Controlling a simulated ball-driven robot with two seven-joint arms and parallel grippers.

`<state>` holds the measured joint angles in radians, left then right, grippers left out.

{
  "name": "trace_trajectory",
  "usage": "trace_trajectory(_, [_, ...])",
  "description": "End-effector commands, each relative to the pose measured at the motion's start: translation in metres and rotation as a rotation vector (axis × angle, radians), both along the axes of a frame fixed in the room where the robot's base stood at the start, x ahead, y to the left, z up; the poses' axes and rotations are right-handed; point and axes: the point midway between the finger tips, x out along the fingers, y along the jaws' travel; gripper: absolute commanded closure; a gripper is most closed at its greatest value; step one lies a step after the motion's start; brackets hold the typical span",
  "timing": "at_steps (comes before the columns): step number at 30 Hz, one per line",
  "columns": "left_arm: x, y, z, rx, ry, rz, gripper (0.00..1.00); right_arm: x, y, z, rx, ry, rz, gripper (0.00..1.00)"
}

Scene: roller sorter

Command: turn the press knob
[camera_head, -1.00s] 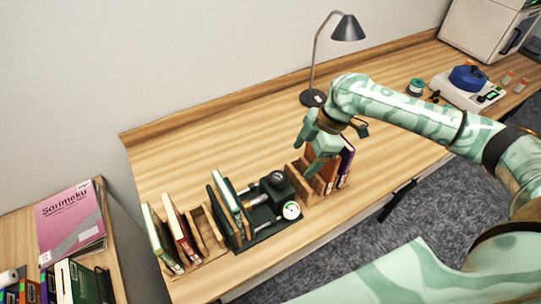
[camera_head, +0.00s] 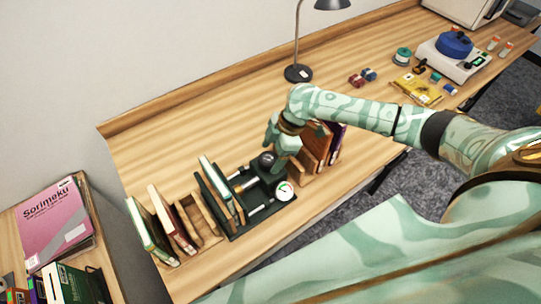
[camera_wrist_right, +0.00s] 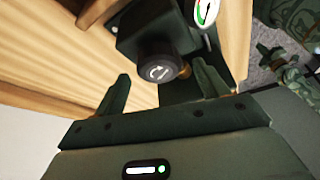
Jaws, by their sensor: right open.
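The press knob (camera_wrist_right: 158,68) is a round black knob with a white turning arrow on its face, on a dark block of the press. In the head view the knob (camera_head: 266,160) shows just beside my right gripper (camera_head: 279,154). The dark green press (camera_head: 232,233) has a book held in it and a round white gauge (camera_head: 284,191). In the right wrist view my right gripper (camera_wrist_right: 161,80) is open, its two fingers apart with the knob between and beyond their tips. I cannot tell whether they touch it.
Wooden racks with books stand left of the press (camera_head: 201,226) and right of it (camera_head: 318,172). A desk lamp (camera_head: 298,73) stands at the back. A white device with a blue top (camera_head: 453,47) and a yellow packet (camera_head: 417,88) are at right. The middle back of the table is clear.

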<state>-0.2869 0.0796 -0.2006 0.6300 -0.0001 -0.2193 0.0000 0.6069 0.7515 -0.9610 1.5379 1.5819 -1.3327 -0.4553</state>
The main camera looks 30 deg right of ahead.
Motion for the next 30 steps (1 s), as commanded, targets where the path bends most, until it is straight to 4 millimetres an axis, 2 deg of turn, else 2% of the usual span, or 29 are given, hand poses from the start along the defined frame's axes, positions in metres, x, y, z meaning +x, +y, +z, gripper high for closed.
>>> trace_trajectory(6, [-0.015,0.001,-0.003,0.002,0.022,0.0,1.0,0.001,0.005,-0.013,0.0,-0.001,0.0,0.27])
trace_trajectory(13, [-0.016,0.001,-0.003,0.002,0.025,0.0,1.0,0.001,0.005,-0.013,0.0,-0.001,0.0,0.27])
trace_trajectory(18, [-0.016,0.001,-0.003,0.002,0.026,0.0,1.0,0.001,0.005,-0.013,0.0,-0.001,0.0,0.71])
trace_trajectory(25, [-0.016,0.001,0.0,0.003,0.024,0.0,1.0,0.001,0.006,-0.012,0.0,0.0,-0.011,0.71])
trace_trajectory(30, [-0.015,0.001,0.014,0.003,0.022,0.0,1.0,0.0,0.006,-0.009,0.0,0.002,-0.064,0.71])
